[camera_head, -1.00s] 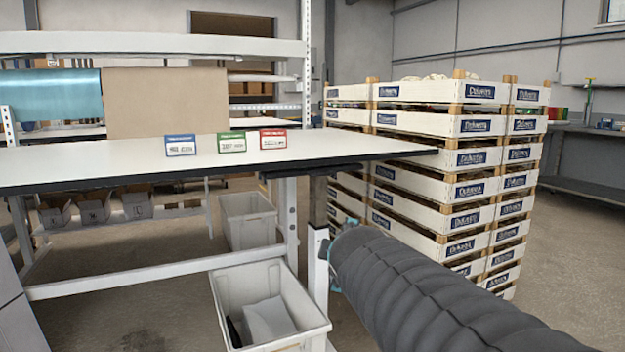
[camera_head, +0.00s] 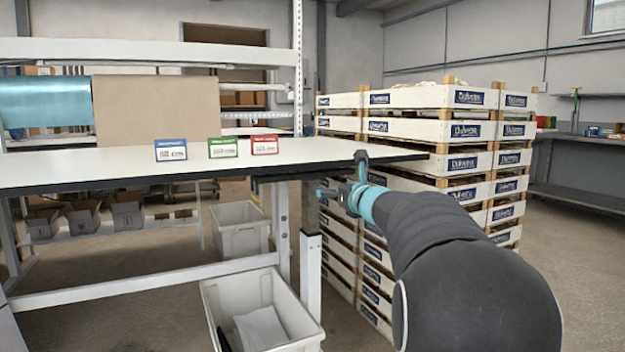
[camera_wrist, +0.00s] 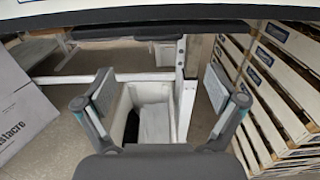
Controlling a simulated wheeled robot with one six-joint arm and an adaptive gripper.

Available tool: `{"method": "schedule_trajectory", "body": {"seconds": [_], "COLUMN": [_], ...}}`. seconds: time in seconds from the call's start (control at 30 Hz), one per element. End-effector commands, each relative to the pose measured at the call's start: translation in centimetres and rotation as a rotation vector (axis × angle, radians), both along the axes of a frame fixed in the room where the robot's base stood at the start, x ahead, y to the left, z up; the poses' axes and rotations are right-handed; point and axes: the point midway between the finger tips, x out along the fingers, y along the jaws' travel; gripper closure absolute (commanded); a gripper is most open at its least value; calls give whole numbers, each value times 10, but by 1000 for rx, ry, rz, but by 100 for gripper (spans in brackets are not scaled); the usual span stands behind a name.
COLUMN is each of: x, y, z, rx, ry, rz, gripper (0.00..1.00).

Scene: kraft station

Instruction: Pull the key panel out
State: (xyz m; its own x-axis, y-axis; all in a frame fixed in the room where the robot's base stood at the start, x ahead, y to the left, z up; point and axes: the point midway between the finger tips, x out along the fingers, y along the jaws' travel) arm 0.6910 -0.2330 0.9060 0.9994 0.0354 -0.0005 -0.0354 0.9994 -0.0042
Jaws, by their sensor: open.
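The key panel looks like the thin dark slab (camera_head: 290,176) under the worktable's front edge, towards its right end. In the wrist view the dark panel (camera_wrist: 150,31) runs across the top, just below the table edge. My gripper (camera_head: 342,177) is at the table's front edge near the panel's right part. In the wrist view my gripper (camera_wrist: 158,88) has its fingers wide apart with nothing between them. The panel lies beyond the fingertips and appears apart from them.
The white worktable (camera_head: 300,152) has a dark edge and carries three small label cards (camera_head: 222,148). A grey bin (camera_head: 262,318) stands below, beside a table leg (camera_head: 310,275). Stacked white crates (camera_head: 465,165) stand close on the right. Open floor lies farther right.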

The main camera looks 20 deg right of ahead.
Motion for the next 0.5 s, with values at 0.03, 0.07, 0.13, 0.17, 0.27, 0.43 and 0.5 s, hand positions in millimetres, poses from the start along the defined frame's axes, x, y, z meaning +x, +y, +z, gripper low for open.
{"method": "schedule_trajectory", "body": {"seconds": [0.03,0.07,0.13,0.17,0.27,0.43,0.5], "x": [11,17,30,36,54,82,90], "y": [1,2,2,2,3,4,3], "z": [1,1,1,1,1,1,1], "rx": [2,3,4,4,4,4,4], "ry": [0,1,1,1,1,0,1], "rz": [3,3,2,2,1,0,-1], "gripper": [6,6,6,6,6,6,6]}}
